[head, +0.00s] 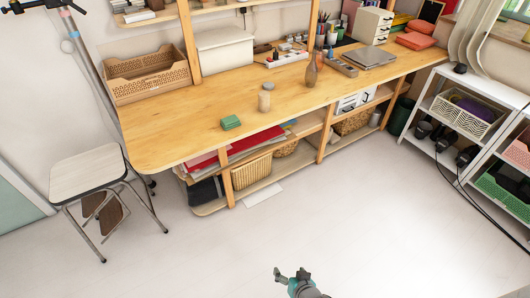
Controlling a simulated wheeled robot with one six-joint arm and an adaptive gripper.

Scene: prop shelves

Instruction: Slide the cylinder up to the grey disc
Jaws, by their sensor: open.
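A small beige cylinder (264,102) stands upright on the wooden workbench (185,125), near its front edge and left of the middle. My gripper (291,273) is at the bottom of the head view, over the floor in front of the bench. It is open, empty and well away from the cylinder.
A green block (231,122) lies left of the cylinder, and a brown vase (311,72) stands to its right. A laptop (369,57) and a wooden crate (148,76) are on the bench. A stool (87,172) stands left. The floor before the bench is clear.

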